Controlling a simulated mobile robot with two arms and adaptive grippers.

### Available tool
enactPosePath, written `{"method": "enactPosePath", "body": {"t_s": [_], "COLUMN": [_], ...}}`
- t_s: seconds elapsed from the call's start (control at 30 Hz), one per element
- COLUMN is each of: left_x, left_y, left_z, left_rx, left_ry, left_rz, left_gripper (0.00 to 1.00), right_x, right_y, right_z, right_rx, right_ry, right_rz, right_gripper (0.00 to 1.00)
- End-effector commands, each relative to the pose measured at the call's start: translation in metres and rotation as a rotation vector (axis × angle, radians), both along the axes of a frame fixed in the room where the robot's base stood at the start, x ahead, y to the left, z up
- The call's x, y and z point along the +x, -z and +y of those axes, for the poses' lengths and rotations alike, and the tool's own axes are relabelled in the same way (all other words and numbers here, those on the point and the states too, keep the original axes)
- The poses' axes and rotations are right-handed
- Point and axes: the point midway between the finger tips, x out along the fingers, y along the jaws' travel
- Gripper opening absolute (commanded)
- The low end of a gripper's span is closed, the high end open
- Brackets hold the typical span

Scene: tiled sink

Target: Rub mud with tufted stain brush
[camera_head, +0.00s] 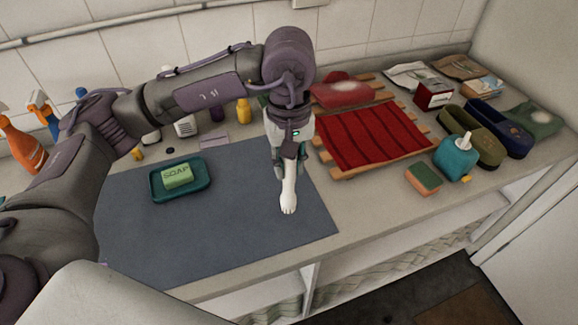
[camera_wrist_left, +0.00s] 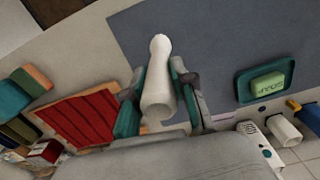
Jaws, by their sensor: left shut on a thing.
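My left gripper (camera_head: 288,171) points down over the right part of the grey mat. It is shut on a white, smooth, narrow object with a flared lower end, probably the stain brush (camera_head: 289,195). The brush also shows in the left wrist view (camera_wrist_left: 159,88), between the two teal-padded fingers. No bristles can be made out. The lower end is over or on the grey mat (camera_head: 235,235); I cannot tell whether it touches. I cannot make out any mud on the mat. My right gripper is not in view.
A teal dish (camera_head: 158,195) with green soap (camera_head: 177,176) sits on the mat at left. A red striped cloth on a wooden rack (camera_head: 372,135), a sponge (camera_head: 423,179) and a teal dispenser (camera_head: 455,160) stand at right. Bottles line the wall. The front mat is clear.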

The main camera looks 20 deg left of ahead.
Motion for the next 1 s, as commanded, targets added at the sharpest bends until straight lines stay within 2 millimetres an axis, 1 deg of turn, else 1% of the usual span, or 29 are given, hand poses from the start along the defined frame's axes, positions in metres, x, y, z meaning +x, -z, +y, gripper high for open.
{"method": "enactPosePath", "body": {"t_s": [0.03,0.27,0.4,0.53,1.0], "left_x": [0.0,-0.003,-0.004,-0.005,-0.005], "left_y": [-0.008,-0.028,-0.039,-0.043,-0.042], "left_z": [-0.001,-0.003,-0.004,-0.004,-0.004], "left_rx": [-0.001,-0.001,0.0,0.0,-0.001], "left_ry": [0.0,-0.004,-0.007,-0.008,-0.008], "left_rz": [-0.002,-0.002,-0.003,-0.001,-0.001], "left_gripper": [0.0,0.0,0.0,0.0,0.0], "right_x": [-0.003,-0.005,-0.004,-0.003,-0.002], "right_y": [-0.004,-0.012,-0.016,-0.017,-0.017], "right_z": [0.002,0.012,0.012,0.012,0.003], "right_rx": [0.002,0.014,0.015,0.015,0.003], "right_ry": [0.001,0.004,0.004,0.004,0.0], "right_rz": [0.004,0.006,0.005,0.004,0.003], "right_gripper": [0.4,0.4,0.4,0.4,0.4]}}
